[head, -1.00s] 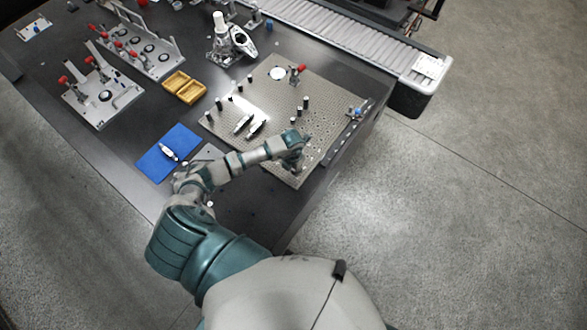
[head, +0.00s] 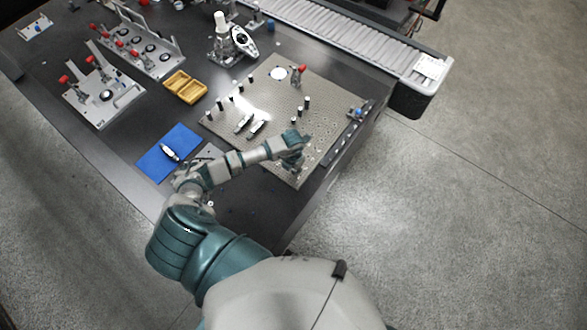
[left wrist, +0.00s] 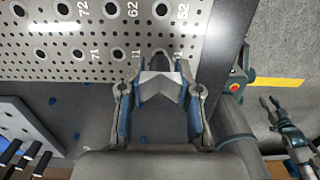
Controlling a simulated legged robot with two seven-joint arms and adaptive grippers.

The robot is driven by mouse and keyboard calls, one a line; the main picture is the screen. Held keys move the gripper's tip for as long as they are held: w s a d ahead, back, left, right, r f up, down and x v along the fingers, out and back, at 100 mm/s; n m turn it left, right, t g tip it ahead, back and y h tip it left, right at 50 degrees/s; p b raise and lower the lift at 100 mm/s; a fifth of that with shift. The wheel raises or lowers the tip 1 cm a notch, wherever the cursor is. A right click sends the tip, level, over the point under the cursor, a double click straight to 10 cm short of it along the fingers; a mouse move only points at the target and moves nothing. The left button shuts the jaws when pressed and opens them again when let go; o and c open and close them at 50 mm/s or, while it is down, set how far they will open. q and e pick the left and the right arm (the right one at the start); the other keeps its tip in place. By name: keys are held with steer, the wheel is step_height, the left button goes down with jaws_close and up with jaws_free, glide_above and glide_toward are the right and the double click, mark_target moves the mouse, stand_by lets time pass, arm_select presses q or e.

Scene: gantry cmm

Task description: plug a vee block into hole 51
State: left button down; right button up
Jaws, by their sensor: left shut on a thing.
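My left gripper (left wrist: 160,100) is shut on a grey vee block (left wrist: 160,86), whose V-shaped notch shows between the fingers in the left wrist view. The block is at the near edge of the perforated plate (left wrist: 35,52), by a partly hidden label that seems to read 51. The block and fingers cover most of that hole, so I cannot tell whether a peg is in it. In the head view the left gripper (head: 296,158) is over the near right part of the plate (head: 225,125). My right gripper (left wrist: 270,103) shows at the right of the left wrist view, fingers apart and empty.
Several dark pins and two light parts (head: 250,126) stand or lie on the plate. A red-handled clamp (head: 299,73) is at its far side. A blue mat (head: 168,153) and yellow tray (head: 185,87) lie left. A rail (head: 345,133) runs along the right.

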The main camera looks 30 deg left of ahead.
arm_select(q)
steer(key=shift+f+b, duration=0.65)
steer(key=shift+f, duration=0.2)
steer(key=c, duration=0.7)
jaws_free()
steer(key=shift+r, duration=0.15)
step_height(320, 180, up, 12)
steer(key=shift+s+f, duration=0.1)
steer(key=shift+f, duration=0.05)
